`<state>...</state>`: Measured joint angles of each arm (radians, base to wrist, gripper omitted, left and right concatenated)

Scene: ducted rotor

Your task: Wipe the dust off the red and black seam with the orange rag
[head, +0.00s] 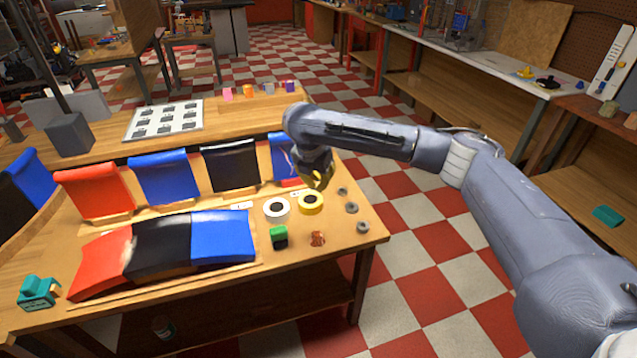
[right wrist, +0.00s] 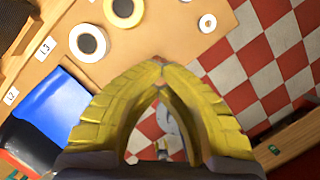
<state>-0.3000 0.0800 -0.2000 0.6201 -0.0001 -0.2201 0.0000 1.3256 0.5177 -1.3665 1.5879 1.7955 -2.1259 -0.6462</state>
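A joined row of curved panels, red (head: 100,262), black (head: 162,245) and blue (head: 223,236), lies at the table's front left. A small crumpled orange-brown thing, seemingly the orange rag (head: 317,238), lies right of the panels near the table's front edge. My right gripper (head: 319,181) is above the table's right side, behind the rag and apart from it. In the right wrist view its yellow fingertips (right wrist: 159,63) meet, with nothing clearly held. My left gripper is out of view.
A white ring (head: 276,209), a yellow ring (head: 311,202) and several grey washers (head: 351,208) lie near my right gripper. A green and black block (head: 279,237) sits left of the rag. A teal dispenser (head: 38,291) stands at front left. More curved panels (head: 163,176) stand behind.

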